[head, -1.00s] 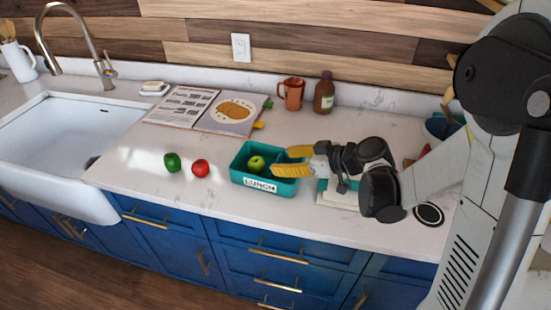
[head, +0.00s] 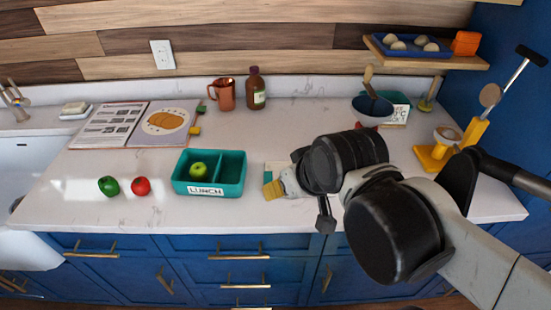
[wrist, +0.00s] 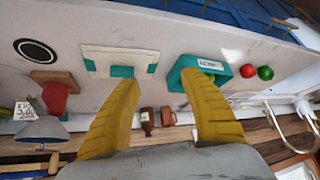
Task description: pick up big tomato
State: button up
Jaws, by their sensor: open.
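A round red tomato (head: 141,186) lies on the white counter left of the lunch box, beside a green pepper-like vegetable (head: 108,186). In the wrist view the tomato (wrist: 249,70) and the green vegetable (wrist: 265,72) are small, beyond the right finger. My gripper (wrist: 160,80) is open and empty, its two yellow fingers wide apart. In the head view its yellow tip (head: 273,189) shows just right of the lunch box, well apart from the tomato; the rest is hidden by my arm. I cannot tell whether the tomato is the big one.
The teal lunch box (head: 208,189) holds a green apple (head: 198,169) in its left compartment. An open book (head: 135,124), copper mug (head: 222,94) and brown bottle (head: 256,90) stand behind. A red object (wrist: 55,95) on a brown board shows in the wrist view.

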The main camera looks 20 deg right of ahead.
aim_at(140, 186)
jog(key=j+z, duration=0.15)
jog(key=j, duration=2.75)
jog(key=k, duration=0.05)
